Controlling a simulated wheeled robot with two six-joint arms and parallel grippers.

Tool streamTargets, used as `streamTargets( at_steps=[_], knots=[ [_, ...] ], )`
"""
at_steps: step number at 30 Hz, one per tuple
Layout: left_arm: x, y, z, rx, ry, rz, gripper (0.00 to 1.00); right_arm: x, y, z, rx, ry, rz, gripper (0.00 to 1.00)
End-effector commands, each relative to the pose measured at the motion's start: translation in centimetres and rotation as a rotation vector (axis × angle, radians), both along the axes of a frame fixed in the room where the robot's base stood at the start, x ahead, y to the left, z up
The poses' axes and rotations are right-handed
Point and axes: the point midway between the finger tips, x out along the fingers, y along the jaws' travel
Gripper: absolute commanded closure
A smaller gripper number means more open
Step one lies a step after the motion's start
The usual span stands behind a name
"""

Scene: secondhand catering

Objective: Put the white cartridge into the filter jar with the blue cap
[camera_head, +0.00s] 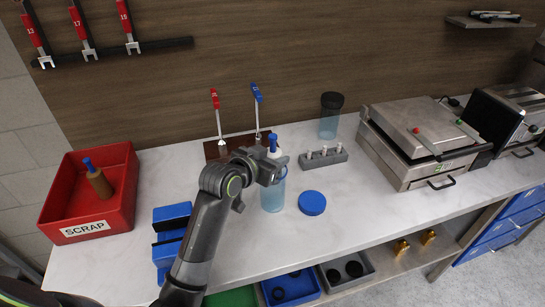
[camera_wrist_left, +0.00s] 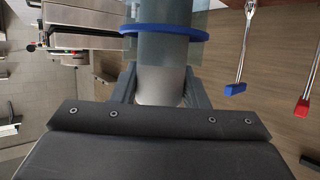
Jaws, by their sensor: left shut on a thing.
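My left gripper (camera_head: 275,168) is shut on the white cartridge (camera_head: 273,153), which is upright with a blue top. In the left wrist view the cartridge (camera_wrist_left: 160,84) sits between the fingers. The clear bluish filter jar (camera_head: 272,196) stands on the counter directly below the gripper. In the wrist view its blue ring (camera_wrist_left: 165,32) and clear walls surround the cartridge's lower part, which appears to be inside the jar's mouth. How deep it sits is unclear. The blue cap (camera_head: 312,203) lies on the counter right of the jar. My right gripper is out of view.
A jar with a black cap (camera_head: 331,115) stands behind, near a grey rack (camera_head: 323,158) with small white pieces. A red scrap bin (camera_head: 128,207) holds a brown cartridge (camera_head: 99,183). A blue holder (camera_head: 172,213) is left of my arm. A grill (camera_head: 413,135) stands right.

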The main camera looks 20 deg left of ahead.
Motion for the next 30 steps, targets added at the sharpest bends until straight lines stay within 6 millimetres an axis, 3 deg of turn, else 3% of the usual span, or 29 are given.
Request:
streamTargets(
  at_steps=[1, 3, 4, 10, 22, 30],
  knots=[
    [-0.3, 0.1, -1.4, 0.002, 0.038, 0.001, 0.84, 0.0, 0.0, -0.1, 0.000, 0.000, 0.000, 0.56],
    [-0.3, 0.1, -1.5, 0.001, 0.038, 0.001, 0.84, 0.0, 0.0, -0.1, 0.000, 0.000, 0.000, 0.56],
    [-0.3, 0.1, -1.5, 0.001, 0.038, 0.001, 0.58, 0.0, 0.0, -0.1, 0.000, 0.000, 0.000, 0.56],
    [-0.3, 0.1, -1.5, 0.002, 0.039, 0.002, 0.34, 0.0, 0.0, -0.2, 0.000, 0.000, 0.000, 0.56],
    [-0.7, 0.3, -1.4, 0.001, 0.039, 0.003, 0.34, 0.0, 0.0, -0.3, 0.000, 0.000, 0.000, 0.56],
    [-3.9, 1.3, 0.1, 0.002, 0.032, 0.003, 0.34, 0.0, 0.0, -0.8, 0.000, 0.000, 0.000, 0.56]
  ],
)
